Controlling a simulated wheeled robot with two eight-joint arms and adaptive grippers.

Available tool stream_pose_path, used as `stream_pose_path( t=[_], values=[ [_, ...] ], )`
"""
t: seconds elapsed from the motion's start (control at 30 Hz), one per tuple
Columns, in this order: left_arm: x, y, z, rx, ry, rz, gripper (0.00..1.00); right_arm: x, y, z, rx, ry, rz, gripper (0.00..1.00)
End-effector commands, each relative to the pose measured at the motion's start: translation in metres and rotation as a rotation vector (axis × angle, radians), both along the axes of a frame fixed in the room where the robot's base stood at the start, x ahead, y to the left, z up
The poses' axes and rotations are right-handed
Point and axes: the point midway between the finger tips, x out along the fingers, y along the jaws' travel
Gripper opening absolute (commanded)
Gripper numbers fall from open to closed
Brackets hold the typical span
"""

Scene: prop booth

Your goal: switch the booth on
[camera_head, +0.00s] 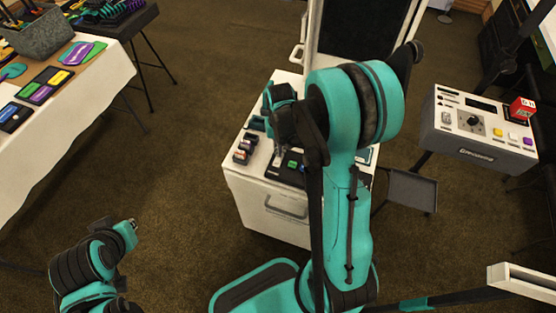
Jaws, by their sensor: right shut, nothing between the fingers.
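A light grey control box (480,127) stands at the right. Its top has a pale switch-like part (447,117), a dark dial (472,121), small coloured buttons and a dark display strip (480,104). The switch's position is too small to tell. A red block (522,108) sits at its back right corner. My right gripper (281,152) is shut and empty, pointing down over the white cabinet (262,198), well left of the control box. My left arm is at the lower left; its gripper's fingers cannot be made out.
The cabinet top holds small dark blocks (243,150) and a black tray (289,168), partly hidden by my right arm. A white-covered table (90,90) with coloured pieces and a grey bin (36,33) stands at the left. Open carpet lies between table and cabinet.

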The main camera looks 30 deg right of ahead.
Motion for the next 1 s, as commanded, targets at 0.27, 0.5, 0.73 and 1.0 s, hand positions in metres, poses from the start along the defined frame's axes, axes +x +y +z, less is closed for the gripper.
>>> stream_pose_path(
  t=[0.27,0.5,0.73,1.0],
  values=[
    [0.000,0.000,-0.004,0.000,0.000,0.000,0.00,0.000,0.000,-0.005,0.000,0.000,0.000,0.00],
    [0.000,0.000,-0.007,0.000,0.000,0.000,0.00,0.000,0.000,-0.009,0.000,0.000,0.000,0.00],
    [0.000,0.000,-0.010,0.000,0.000,0.000,0.00,0.000,0.000,-0.012,0.000,0.000,0.000,0.00],
    [0.000,0.000,-0.010,0.000,0.000,0.000,0.00,0.000,0.000,-0.011,0.000,0.000,0.000,0.00]
  ],
)
